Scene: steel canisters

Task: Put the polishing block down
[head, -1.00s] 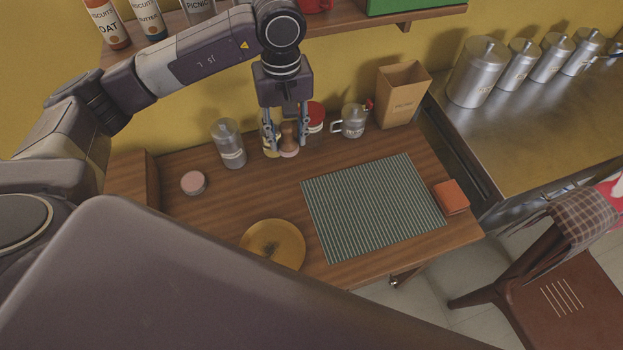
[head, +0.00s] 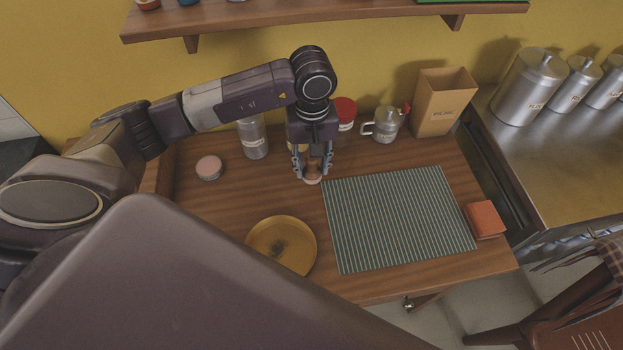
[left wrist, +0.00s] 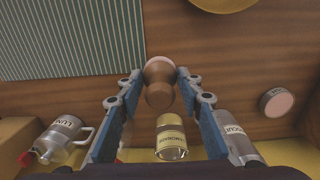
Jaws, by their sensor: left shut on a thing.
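The polishing block, a brown wooden knob with a pale pink base, is between the fingers of my left gripper (head: 313,166). The block (head: 313,173) is upright in the head view, close to the back left corner of the striped mat. In the left wrist view the block (left wrist: 159,88) sits between the two blue-grey fingers, which are shut on it. I cannot tell whether its base touches the wooden table (head: 210,205) or hangs just above it. My right gripper is not in view.
A striped mat (head: 398,220) lies right of the block, an ochre plate (head: 290,240) in front. A pink-topped tin (head: 209,168), glass jar (head: 254,140), red-lidded jar (head: 345,115), metal jug (head: 385,126) and paper bag (head: 440,103) stand around. A yellow-labelled jar (left wrist: 171,137) is close behind the block.

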